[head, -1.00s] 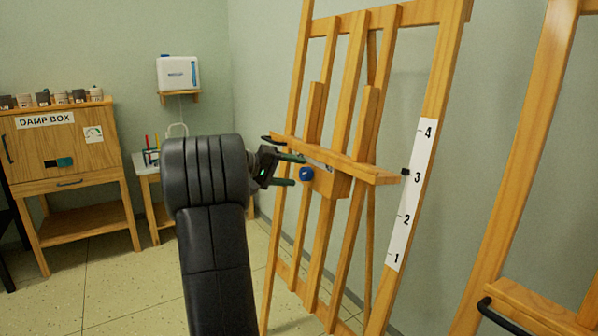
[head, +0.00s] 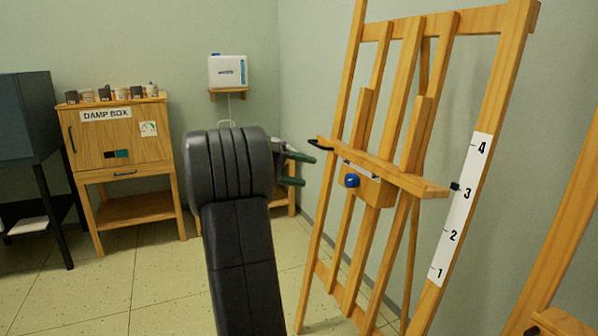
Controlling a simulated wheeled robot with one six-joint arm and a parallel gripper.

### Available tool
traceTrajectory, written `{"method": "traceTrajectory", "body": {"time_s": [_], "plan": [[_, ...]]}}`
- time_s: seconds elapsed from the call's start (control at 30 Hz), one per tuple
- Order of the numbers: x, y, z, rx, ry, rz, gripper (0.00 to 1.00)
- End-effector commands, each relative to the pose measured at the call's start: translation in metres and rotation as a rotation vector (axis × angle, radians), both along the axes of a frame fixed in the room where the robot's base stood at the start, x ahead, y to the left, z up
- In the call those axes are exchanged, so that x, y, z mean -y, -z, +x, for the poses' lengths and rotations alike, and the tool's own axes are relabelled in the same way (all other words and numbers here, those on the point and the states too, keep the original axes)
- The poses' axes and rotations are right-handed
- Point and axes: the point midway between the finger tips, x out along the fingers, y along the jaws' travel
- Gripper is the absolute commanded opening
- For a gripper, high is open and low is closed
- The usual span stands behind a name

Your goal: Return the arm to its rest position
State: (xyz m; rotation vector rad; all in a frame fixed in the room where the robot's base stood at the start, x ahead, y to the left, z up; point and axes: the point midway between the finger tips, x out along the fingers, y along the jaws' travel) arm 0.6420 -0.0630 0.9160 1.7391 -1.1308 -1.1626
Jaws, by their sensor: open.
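My gripper (head: 300,169) shows at the right of my black arm, which rises in the middle of the head view. Its two dark green fingers are apart, with nothing between them. The wrist behind them is mostly hidden by the arm. The fingertips point right, towards the wooden easel (head: 405,85), and stop short of its blue knob (head: 351,181), with a gap in the picture. The easel's tray (head: 390,170) sits near the 3 on the white number scale (head: 462,207).
A wooden damp box cabinet (head: 122,140) with several small pots on top stands at the back left. A dark cabinet (head: 25,115) is at the far left. A white device (head: 227,71) sits on a wall shelf. Another easel (head: 565,230) is at the right. Floor at the left front is clear.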

Motion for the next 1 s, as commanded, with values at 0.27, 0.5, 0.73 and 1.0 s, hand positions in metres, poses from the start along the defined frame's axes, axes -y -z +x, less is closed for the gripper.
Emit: {"method": "traceTrajectory", "body": {"time_s": [0.27, 0.5, 0.73, 1.0], "plan": [[0.030, 0.011, 0.006, 0.000, 0.004, -0.001, 0.59], [0.075, 0.026, 0.015, 0.000, 0.004, 0.000, 0.59], [0.112, 0.036, 0.023, 0.000, 0.002, -0.001, 0.59], [0.131, 0.040, 0.028, 0.000, 0.000, -0.001, 0.59]]}}
